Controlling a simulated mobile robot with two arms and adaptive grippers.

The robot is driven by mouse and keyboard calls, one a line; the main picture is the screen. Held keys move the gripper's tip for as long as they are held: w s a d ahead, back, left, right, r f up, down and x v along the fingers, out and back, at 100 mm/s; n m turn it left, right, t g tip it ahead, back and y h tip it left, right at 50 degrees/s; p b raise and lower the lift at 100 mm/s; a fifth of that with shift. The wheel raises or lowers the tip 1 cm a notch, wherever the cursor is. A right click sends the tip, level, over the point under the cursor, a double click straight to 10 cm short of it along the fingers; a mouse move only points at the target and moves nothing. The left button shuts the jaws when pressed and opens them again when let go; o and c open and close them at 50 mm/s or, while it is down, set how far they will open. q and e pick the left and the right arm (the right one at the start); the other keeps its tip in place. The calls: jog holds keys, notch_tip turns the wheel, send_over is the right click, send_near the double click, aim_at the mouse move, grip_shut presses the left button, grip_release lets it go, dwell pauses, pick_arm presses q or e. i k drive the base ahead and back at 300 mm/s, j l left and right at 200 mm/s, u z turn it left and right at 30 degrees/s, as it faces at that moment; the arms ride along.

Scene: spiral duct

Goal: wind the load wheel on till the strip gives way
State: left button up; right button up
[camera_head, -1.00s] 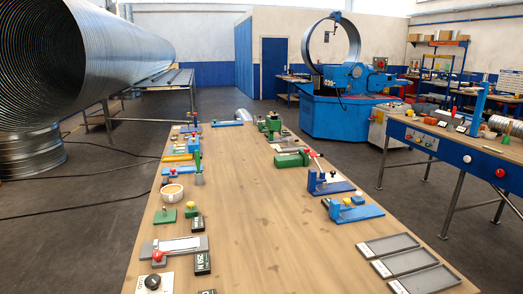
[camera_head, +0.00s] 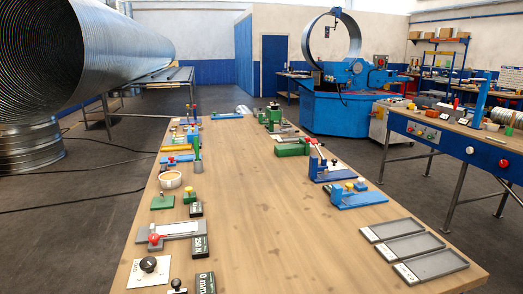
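Neither of my grippers is in view. A grey fixture (camera_head: 198,229) with a pale strip (camera_head: 182,228) lying along it sits on the left side of the wooden table. The strip looks whole, but it is small here. A red knob (camera_head: 155,239) is at the fixture's left end; I cannot tell for sure whether it is the load wheel. A black display (camera_head: 198,248) beside the fixture seems to read 250 N. Nearer, a white plate carries a black round knob (camera_head: 148,264), and another display (camera_head: 205,283) reads 0 mm.
The wooden table (camera_head: 265,220) has a clear middle. Green and blue fixtures and a cup (camera_head: 170,180) line its edges. Grey trays (camera_head: 405,246) lie at the right front. A second bench (camera_head: 455,140) stands to the right, a blue machine (camera_head: 340,110) behind.

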aim_at(148, 264)
jog(key=i+j+u, duration=0.1)
jog(key=j+u, duration=0.3)
jog(key=i+j+u, duration=0.1)
jog(key=j+u, duration=0.15)
jog(key=u, duration=0.2)
